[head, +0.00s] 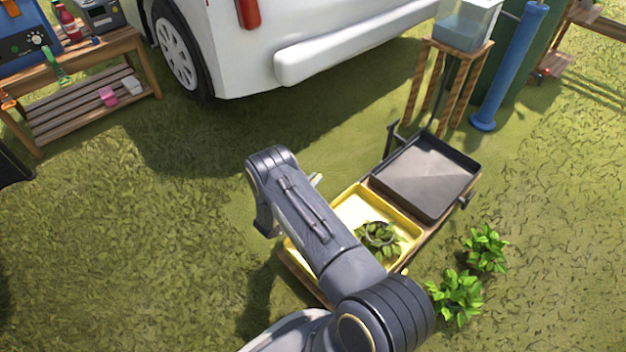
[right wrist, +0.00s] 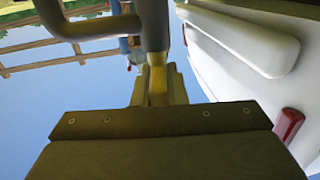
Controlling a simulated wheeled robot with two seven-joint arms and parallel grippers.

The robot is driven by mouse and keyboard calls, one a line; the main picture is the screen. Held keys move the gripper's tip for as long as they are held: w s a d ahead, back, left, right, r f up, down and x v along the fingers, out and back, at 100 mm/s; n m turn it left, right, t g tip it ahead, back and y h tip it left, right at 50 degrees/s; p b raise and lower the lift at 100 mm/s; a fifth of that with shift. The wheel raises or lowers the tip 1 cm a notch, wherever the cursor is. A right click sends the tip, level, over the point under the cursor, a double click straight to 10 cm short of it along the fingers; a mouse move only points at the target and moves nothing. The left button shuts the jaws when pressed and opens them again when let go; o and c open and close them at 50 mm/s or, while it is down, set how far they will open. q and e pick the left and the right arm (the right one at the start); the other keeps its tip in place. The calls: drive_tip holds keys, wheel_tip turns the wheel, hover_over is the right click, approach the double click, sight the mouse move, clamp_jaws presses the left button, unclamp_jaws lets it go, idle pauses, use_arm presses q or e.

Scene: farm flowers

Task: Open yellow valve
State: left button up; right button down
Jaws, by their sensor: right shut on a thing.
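My right arm comes in from the bottom of the head view and bends at its top end; the fingertips are hidden there. In the right wrist view my right gripper (right wrist: 158,72) is shut on a narrow yellow piece, the yellow valve (right wrist: 158,88). Most of the valve's shape is hidden between the fingers. A dark grey bent pipe (right wrist: 153,25) runs just beyond the fingertips. I cannot make out the valve in the head view. My left gripper is not in view.
A cart with a yellow tray (head: 350,207) holding a plant and a dark tray (head: 425,180) stands beside my arm. Two green plants (head: 458,295) are at its right. A white van (head: 330,45), a wooden bench (head: 95,105) and a blue post (head: 510,65) stand behind. Grass at left is clear.

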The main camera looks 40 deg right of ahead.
drive_tip(key=n+t+y+p, duration=0.1)
drive_tip(key=n+t+y, duration=0.1)
drive_tip(key=t, duration=0.3)
drive_tip(key=shift+s+n, duration=0.1)
drive_tip(key=shift+n, duration=0.8)
drive_tip(key=n+t+y+p, duration=0.1)
drive_tip(key=n+t+y, duration=0.2)
drive_tip(key=t, duration=0.1)
drive_tip(key=shift+f+y, duration=0.1)
drive_tip(key=shift+y, duration=0.2)
drive_tip(key=n+t+y, duration=0.2)
drive_tip(key=n+y, duration=0.1)
drive_tip(key=n+t+y, duration=0.2)
drive_tip(key=y, duration=0.2)
drive_tip(key=shift+n, duration=0.4)
drive_tip(key=shift+n+t+y, duration=0.25)
drive_tip(key=shift+n+y, duration=0.7)
drive_tip(key=shift+y, duration=0.6)
drive_tip(key=shift+n+t+y, duration=0.25)
drive_tip(key=shift+n+y, duration=0.7)
drive_tip(key=shift+y, duration=0.9)
drive_tip(key=c, duration=1.5)
unclamp_jaws()
drive_tip(key=shift+o, duration=0.2)
